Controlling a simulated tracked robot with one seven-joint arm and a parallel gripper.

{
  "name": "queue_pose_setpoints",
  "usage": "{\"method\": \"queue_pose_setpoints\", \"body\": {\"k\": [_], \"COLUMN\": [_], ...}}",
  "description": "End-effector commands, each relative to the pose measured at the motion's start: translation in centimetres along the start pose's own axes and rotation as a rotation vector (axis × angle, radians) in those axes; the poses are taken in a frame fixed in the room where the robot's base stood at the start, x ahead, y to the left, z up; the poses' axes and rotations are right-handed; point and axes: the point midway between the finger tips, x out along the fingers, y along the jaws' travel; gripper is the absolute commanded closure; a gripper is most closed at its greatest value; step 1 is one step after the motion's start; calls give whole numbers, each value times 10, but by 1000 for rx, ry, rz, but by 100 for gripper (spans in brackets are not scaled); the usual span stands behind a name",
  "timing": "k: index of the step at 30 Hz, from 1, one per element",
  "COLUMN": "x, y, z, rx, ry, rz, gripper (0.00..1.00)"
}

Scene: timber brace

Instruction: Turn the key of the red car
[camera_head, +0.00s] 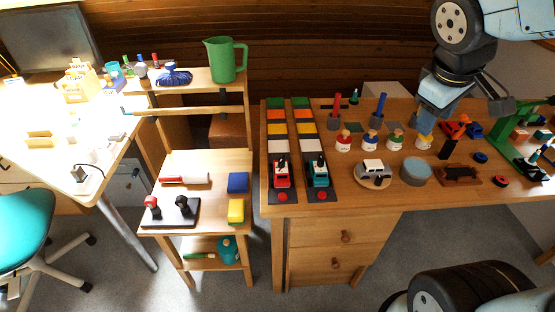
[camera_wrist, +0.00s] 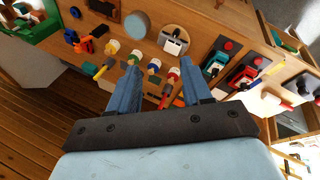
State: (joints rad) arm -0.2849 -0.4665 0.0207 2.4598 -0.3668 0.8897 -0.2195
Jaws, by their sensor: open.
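The red car (camera_head: 281,178) stands on the near end of the left of two coloured lanes on the wooden bench. It also shows at the right of the wrist view (camera_wrist: 243,73). A small dark and pale piece is on top of it; I cannot tell whether that is the key. A teal car (camera_head: 317,174) stands beside it on the right lane. My gripper (camera_wrist: 158,76) is open and empty, its two blue fingers apart. In the head view it is over the bench, well to the right of the red car, near a yellow-topped figure (camera_head: 424,141).
Several small figures stand between the lanes and my arm, with red (camera_head: 335,106) and blue (camera_head: 378,108) pegs behind. A model car on a round base (camera_head: 372,175) and a grey-blue cylinder (camera_head: 415,171) are in front. A green pitcher (camera_head: 224,60) stands on the shelf unit.

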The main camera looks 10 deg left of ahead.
Motion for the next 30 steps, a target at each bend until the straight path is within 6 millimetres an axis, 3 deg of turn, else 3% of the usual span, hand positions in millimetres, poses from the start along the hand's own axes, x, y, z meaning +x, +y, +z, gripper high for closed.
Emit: {"method": "queue_pose_setpoints", "body": {"k": [8,14,21,27,30], "x": [36,58,82,96,101], "y": [-41,-90,-176,-250,-274], "z": [-71,-122,-175,-198,-203], "rx": [-610,-1054,-1585,-1942,-2053], "ry": [-79,-107,-114,-102,-95], "rz": [105,195,322,425,461], "gripper": [51,51,51,51,51]}}
